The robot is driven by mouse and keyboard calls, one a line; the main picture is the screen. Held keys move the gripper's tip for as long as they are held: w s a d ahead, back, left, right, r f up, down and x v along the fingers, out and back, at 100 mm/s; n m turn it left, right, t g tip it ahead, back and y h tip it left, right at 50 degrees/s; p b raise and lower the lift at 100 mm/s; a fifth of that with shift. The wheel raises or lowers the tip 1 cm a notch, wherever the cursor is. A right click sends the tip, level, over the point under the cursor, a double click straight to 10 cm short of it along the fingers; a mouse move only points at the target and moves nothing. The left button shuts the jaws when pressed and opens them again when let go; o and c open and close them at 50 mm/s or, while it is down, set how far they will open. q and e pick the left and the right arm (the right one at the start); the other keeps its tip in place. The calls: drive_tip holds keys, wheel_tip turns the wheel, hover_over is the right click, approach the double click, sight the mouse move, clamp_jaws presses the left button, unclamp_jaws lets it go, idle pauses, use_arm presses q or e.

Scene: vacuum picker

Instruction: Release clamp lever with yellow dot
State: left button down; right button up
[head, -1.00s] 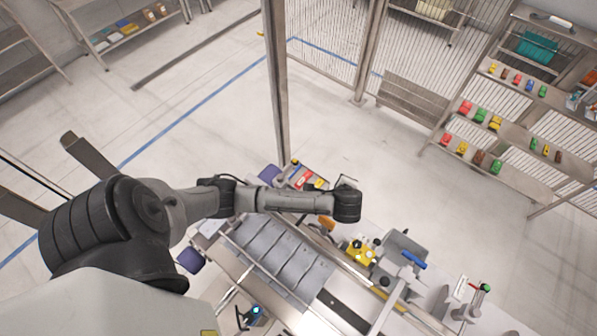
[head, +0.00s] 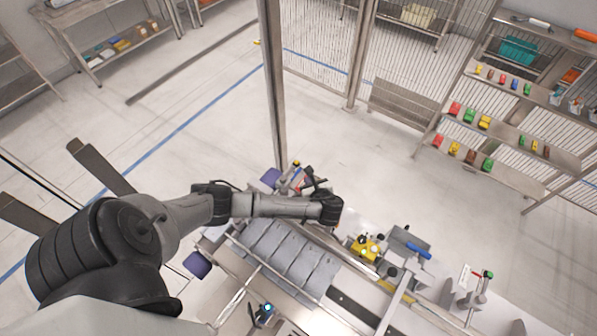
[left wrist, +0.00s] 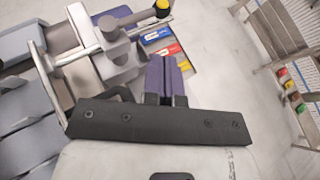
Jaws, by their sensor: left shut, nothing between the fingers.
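A grey clamp lever with a yellow dot (left wrist: 162,8) on its end shows at the top of the left wrist view, joined to a grey clamp (left wrist: 112,45) at a metal rail. In the head view the yellow dot (head: 296,163) shows small, near the foot of the post. My left gripper (left wrist: 166,62) has its two purple fingers together with nothing between them. It is below the lever in the left wrist view and appears apart from it. In the head view the left gripper (head: 308,182) is small and partly hidden by my wrist. My right gripper is not in view.
Blue, red and yellow labels (left wrist: 163,50) lie beside the fingers. In the head view, grey panels (head: 290,255) lie below my arm. A yellow block (head: 366,248) and a blue handle (head: 418,250) stand right of it. A post (head: 272,90) rises behind the lever.

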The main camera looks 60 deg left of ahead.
sight(290, 171)
use_arm(q)
drive_tip(key=shift+a, duration=0.1)
drive_tip(key=x, duration=0.9)
drive_tip(key=shift+a+f, duration=0.25)
drive_tip(key=shift+a, duration=0.1)
drive_tip(key=shift+w, duration=0.1)
drive_tip(key=shift+a, duration=0.1)
